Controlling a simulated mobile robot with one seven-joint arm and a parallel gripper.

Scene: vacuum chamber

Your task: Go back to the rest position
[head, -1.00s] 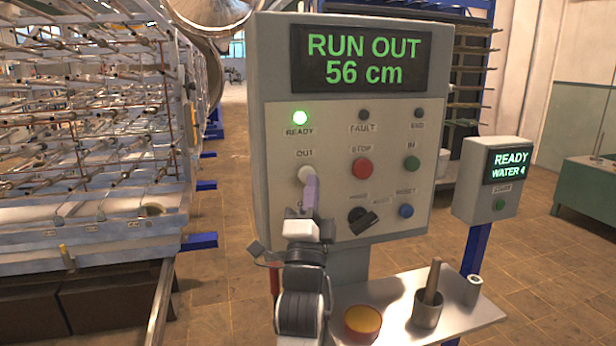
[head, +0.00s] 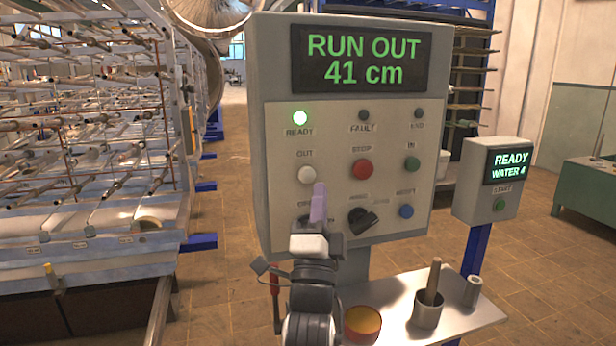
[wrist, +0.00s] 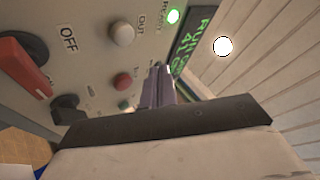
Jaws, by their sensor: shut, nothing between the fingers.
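My gripper (head: 318,204) is shut and empty, its purple fingers pointing at the grey control panel (head: 262,130). In the head view its tip shows just below and right of the white OUT button (head: 307,174). In the wrist view the fingers (wrist: 158,84) appear apart from the OUT button (wrist: 122,33). The panel display (head: 361,60) reads RUN OUT 41 cm, and the green READY lamp (head: 300,118) is lit. My arm hides part of the panel's lower left.
A red switch (wrist: 25,68) marked OFF sits near the fingers. A rack of rods (head: 90,130) stands left. A smaller WATER panel (head: 487,206) stands right.

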